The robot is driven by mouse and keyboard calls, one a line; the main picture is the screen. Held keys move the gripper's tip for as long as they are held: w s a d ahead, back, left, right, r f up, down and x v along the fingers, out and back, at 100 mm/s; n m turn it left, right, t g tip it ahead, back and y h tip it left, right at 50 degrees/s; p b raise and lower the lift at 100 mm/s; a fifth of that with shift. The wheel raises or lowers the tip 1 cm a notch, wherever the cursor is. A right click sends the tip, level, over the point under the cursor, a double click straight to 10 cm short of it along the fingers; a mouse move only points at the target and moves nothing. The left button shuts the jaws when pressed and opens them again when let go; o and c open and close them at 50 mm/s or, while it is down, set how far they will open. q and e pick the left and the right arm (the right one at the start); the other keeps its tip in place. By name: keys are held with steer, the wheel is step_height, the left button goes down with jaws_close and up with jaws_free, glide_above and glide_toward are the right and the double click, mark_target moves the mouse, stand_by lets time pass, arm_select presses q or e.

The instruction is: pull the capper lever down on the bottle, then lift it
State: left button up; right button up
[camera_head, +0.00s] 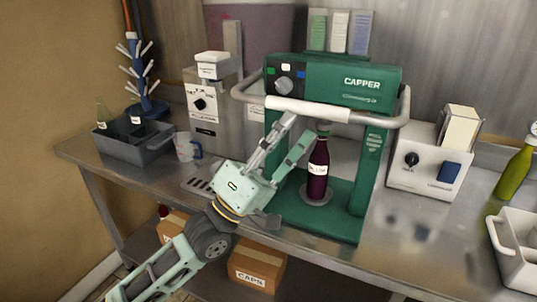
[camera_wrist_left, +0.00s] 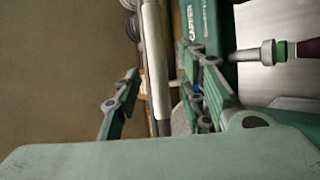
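The green capper (camera_head: 352,82) stands on the bench with its U-shaped grey lever raised at the front. The white grip (camera_head: 307,110) of the lever is level, and the lever bar also shows in the left wrist view (camera_wrist_left: 157,60). A dark red bottle (camera_head: 318,172) with a white label stands upright on the capper's base, under the press head. My left gripper (camera_head: 297,125) is open, just below the grip, fingers pointing up toward it. In the left wrist view the bar runs between the spread fingers; contact cannot be told. My right gripper is out of view.
A white-grey machine (camera_head: 205,105) and a mug (camera_head: 187,147) stand left of the capper. A dark crate (camera_head: 135,148) is farther left. A white box with a knob (camera_head: 428,160), a green bottle (camera_head: 515,172) and a white bin (camera_head: 515,245) are at right.

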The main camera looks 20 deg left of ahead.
arm_select(q)
steer(key=v, duration=0.7)
stand_by(0.3)
